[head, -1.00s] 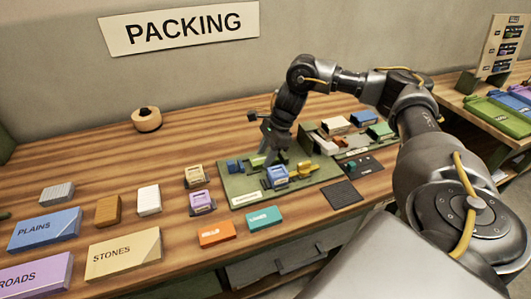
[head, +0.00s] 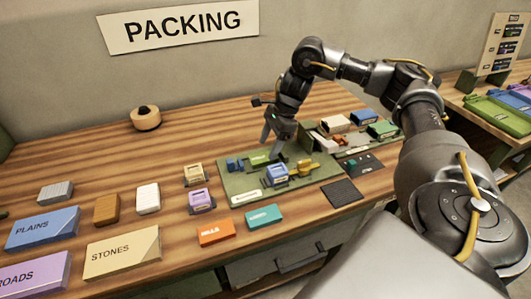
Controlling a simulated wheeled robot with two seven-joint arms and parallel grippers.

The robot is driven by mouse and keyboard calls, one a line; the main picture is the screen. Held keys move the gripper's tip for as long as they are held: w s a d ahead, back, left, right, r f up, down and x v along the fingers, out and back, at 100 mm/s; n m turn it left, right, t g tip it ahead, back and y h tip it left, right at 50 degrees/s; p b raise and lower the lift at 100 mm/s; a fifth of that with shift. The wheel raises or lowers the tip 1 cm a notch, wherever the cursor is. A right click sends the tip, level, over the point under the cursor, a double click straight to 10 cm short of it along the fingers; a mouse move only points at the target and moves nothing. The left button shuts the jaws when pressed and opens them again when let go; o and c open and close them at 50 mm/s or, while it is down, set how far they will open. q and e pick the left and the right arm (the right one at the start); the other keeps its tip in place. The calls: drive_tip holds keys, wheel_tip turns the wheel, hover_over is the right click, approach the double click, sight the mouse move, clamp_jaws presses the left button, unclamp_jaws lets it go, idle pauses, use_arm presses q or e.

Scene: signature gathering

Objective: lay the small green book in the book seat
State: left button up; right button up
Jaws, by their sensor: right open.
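A small bright green book-like piece (head: 259,157) lies on the dark green board (head: 236,183), near its back edge, between a blue piece and a larger blue one. My right gripper (head: 272,146) is open and empty, just above and beside this green piece, with its fingers pointing down. I cannot make out the book seat's outline; the green piece may cover it. A larger green block (head: 382,130) sits in the tray at the right. My left gripper is not in view.
On the board are a blue piece (head: 276,173) and a yellow piece (head: 305,168). An orange box (head: 216,233) and a teal box (head: 264,216) lie in front. A dark pad (head: 342,192) is at the right.

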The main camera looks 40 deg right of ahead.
drive_tip(key=p+v, duration=0.2)
drive_tip(key=v, duration=0.6)
drive_tip(key=shift+r, duration=0.2)
